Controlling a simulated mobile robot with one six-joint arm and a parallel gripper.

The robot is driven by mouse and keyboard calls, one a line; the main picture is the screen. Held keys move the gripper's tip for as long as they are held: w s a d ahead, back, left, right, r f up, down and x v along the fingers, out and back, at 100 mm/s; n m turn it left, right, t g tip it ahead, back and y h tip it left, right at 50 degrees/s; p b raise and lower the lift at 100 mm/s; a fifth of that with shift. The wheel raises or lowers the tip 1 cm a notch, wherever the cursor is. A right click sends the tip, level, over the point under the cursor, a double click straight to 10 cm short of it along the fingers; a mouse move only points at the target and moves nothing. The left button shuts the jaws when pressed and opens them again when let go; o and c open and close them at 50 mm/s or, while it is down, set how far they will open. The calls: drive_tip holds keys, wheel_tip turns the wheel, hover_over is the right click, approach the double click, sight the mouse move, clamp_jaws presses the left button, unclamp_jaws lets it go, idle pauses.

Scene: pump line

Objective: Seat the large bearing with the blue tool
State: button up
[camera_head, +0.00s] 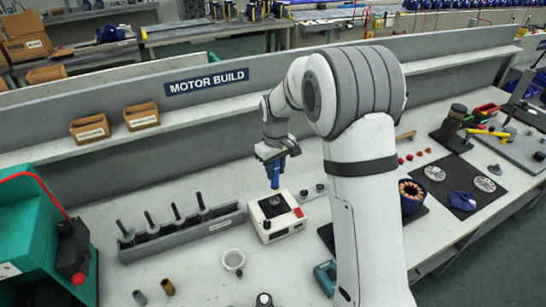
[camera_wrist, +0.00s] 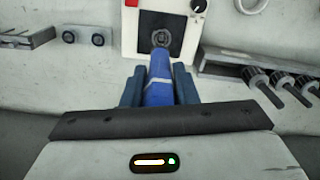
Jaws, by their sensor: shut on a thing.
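My gripper (camera_head: 273,157) is shut on the blue tool (camera_head: 275,175), which points down above the white box (camera_head: 262,232) with a dark top. In the wrist view my blue fingers (camera_wrist: 159,92) lie along both sides of the blue tool (camera_wrist: 159,85). Its far end lies close to a dark ring-shaped part (camera_wrist: 161,37) on the box's dark square plate (camera_wrist: 176,22). This ring may be the large bearing; I cannot tell for sure. The tool's end overlaps the ring in this view, and I cannot tell whether they touch.
A grey rack (camera_head: 172,240) with several black-handled tools stands left of the box. A white ring-shaped part (camera_head: 233,260) lies in front. A copper-wound blue stator (camera_head: 411,196) is to the right. A shelf wall (camera_head: 130,88) runs behind.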

drive_tip(key=shift+s+a+f+b, duration=0.1)
drive_tip(key=shift+f+b, duration=1.2)
drive_tip(key=shift+f, duration=0.85)
drive_tip(key=shift+s, duration=0.1)
drive_tip(key=shift+f+b, duration=0.75)
drive_tip(key=shift+f, duration=0.1)
idle(0.7)
idle(0.5)
drive_tip(key=shift+r+p, duration=1.2)
drive_tip(key=shift+r, duration=0.8)
drive_tip(key=shift+r, duration=0.15)
drive_tip(key=shift+r+p, duration=3.4)
drive_tip(key=shift+r, duration=1.95)
drive_tip(key=shift+f, duration=0.1)
